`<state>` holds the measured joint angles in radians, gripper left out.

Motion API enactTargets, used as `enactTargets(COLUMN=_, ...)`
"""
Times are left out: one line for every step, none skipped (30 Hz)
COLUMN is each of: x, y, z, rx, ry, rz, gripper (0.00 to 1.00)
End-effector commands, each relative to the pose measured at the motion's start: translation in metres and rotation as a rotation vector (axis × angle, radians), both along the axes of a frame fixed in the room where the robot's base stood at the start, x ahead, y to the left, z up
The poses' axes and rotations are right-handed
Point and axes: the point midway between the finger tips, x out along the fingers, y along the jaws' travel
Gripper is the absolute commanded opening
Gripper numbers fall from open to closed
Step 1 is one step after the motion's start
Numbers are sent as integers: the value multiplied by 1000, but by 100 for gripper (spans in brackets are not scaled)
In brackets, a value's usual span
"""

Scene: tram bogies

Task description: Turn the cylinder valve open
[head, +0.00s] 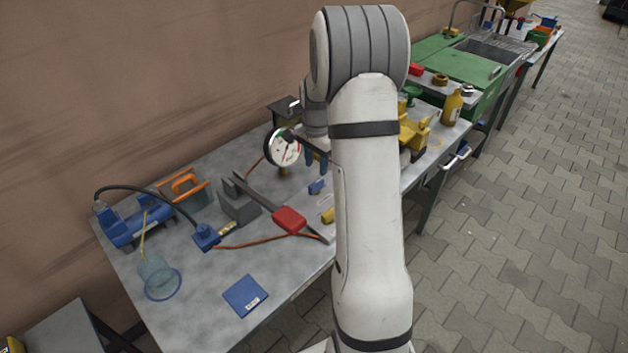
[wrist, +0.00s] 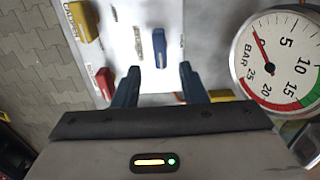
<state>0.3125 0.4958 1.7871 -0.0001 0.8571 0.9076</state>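My gripper (wrist: 160,72) is open, its two blue fingers spread with nothing between them. In the head view my gripper (head: 317,161) points down over the bench, partly hidden by my arm. A small blue handle (wrist: 159,47) lies on a white panel (wrist: 200,20), just beyond the fingertips and in line with the gap between them. It also shows in the head view (head: 317,187), below my gripper. A round pressure gauge (wrist: 277,60) is right of the fingers; it also shows in the head view (head: 284,147). I cannot tell which part is the cylinder valve.
Yellow (wrist: 83,20) and red (wrist: 104,82) parts sit left of the fingers. The bench holds a grey vise-like block (head: 238,205), a red-handled tool (head: 289,220), a blue device (head: 133,224) and a blue booklet (head: 245,296).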

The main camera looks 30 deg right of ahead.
Motion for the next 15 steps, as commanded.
enactTargets(x=1, y=-1, z=-5, rx=1, ry=4, rz=-7, gripper=38)
enactTargets(x=1, y=-1, z=-8, rx=1, ry=4, rz=-9, gripper=38)
enactTargets(x=1, y=-1, z=-12, rx=1, ry=4, rz=-10, gripper=38)
enactTargets(x=1, y=-1, z=-16, rx=1, ry=5, rz=-10, gripper=38)
enactTargets(x=1, y=-1, z=-21, rx=1, ry=5, rz=-9, gripper=38)
enactTargets(x=0, y=-1, z=-28, rx=1, ry=5, rz=-8, gripper=38)
enactTargets(x=0, y=-1, z=-33, rx=2, ry=6, rz=-8, gripper=38)
enactTargets(x=0, y=-1, z=-38, rx=1, ry=5, rz=-7, gripper=38)
enactTargets(x=0, y=-1, z=-45, rx=2, ry=6, rz=-7, gripper=38)
enactTargets(x=0, y=0, z=-50, rx=2, ry=6, rz=-7, gripper=38)
enactTargets(x=0, y=0, z=-54, rx=1, ry=5, rz=-6, gripper=38)
enactTargets(x=0, y=0, z=-59, rx=1, ry=5, rz=-6, gripper=38)
enactTargets(x=0, y=0, z=-63, rx=1, ry=5, rz=-6, gripper=38)
enactTargets(x=1, y=0, z=-66, rx=1, ry=4, rz=-6, gripper=38)
enactTargets(x=1, y=0, z=-70, rx=1, ry=4, rz=-5, gripper=38)
